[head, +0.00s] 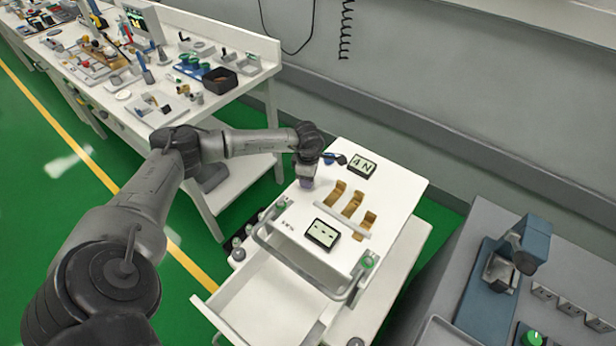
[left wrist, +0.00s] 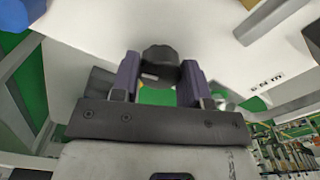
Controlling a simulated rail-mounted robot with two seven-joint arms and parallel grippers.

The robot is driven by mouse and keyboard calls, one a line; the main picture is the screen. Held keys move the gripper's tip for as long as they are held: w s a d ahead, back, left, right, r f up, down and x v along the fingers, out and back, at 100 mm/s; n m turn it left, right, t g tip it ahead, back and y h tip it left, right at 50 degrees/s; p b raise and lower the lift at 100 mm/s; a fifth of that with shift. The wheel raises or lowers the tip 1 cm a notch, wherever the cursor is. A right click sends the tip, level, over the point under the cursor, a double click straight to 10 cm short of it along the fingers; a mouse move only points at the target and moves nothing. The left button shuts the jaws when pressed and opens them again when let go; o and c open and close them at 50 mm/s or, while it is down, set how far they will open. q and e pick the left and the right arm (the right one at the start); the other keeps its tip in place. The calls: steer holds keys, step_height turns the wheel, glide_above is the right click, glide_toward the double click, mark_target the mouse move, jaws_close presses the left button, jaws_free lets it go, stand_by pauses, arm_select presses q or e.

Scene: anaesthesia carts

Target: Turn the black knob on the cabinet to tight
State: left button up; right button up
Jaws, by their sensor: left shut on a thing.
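The white cabinet (head: 398,182) stands at the centre of the head view. My left gripper (head: 306,182) reaches down at the left edge of its top. In the left wrist view the black knob (left wrist: 160,58) sits between the two purple fingers of my left gripper (left wrist: 160,74), which is shut on it. The knob lies against the cabinet's white surface (left wrist: 225,65). In the head view the gripper hides the knob. My right gripper is not in view.
The cabinet top carries brass-coloured brackets (head: 352,205), a display (head: 323,234) and another display (head: 362,165). An open white drawer (head: 255,300) juts out in front. A cluttered bench (head: 225,105) stands behind left, a grey machine (head: 515,265) at right.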

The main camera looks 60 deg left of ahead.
arm_select(q)
steer(key=shift+m, duration=1.1)
steer(key=shift+r, duration=0.1)
steer(key=o, duration=0.9)
steer(key=shift+r+p, duration=1.5)
steer(key=shift+r, duration=5.35)
